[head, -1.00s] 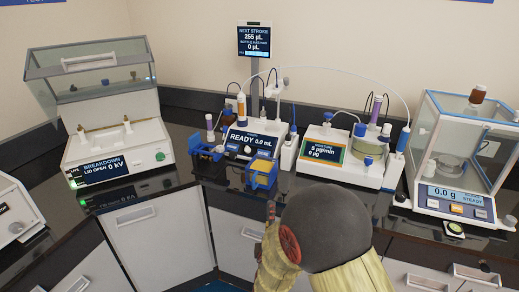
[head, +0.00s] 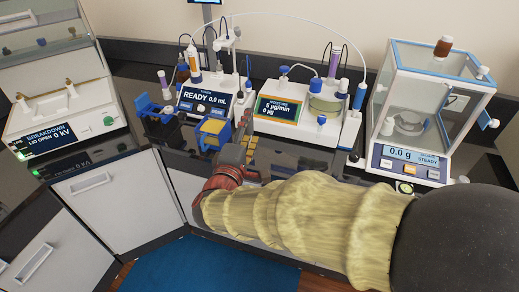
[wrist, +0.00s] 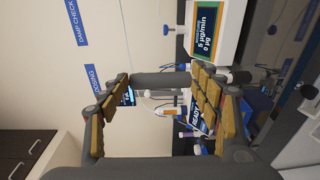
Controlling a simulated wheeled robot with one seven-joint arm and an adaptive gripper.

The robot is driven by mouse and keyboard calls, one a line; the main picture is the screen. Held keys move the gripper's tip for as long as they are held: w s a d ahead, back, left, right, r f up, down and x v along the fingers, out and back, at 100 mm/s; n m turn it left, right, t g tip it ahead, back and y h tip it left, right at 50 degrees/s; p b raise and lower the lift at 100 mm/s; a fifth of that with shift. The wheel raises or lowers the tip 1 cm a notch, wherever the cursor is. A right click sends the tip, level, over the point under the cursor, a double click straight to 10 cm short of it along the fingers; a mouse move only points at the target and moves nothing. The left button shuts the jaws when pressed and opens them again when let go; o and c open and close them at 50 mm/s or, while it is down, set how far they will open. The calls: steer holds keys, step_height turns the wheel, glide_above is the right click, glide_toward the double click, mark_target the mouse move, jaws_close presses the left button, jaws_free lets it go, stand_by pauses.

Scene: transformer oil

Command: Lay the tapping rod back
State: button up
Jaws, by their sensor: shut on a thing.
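My gripper (head: 244,148) is over the front edge of the bench in the head view, just right of the yellow-topped blue holder. In the wrist view its padded fingers (wrist: 160,82) stand apart, with a dark grey cylindrical bar (wrist: 160,80) spanning between them. The gripper is shut on this bar, which looks like the tapping rod. The rod cannot be made out in the head view, where the fingers and wrist hide it. I cannot make out a resting place for the rod.
A blue holder with a yellow top (head: 211,130) and a blue-and-black holder (head: 156,115) stand at the bench front. Behind are the READY unit (head: 207,98) and moisture meter (head: 285,112). The glass balance (head: 420,125) is right, the breakdown tester (head: 65,115) left.

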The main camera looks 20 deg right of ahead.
steer(key=w+d+f+b, duration=0.3)
steer(key=w+f+b, duration=0.2)
steer(key=w+f, duration=0.8)
steer(key=shift+w+d+f+b, duration=0.15)
steer(key=shift+w+f+b, duration=0.1)
steer(key=shift+b, duration=0.05)
steer(key=shift+f, duration=0.1)
steer(key=o, duration=0.7)
steer(key=shift+f, duration=0.1)
steer(key=o, duration=0.5)
steer(key=shift+c, duration=0.2)
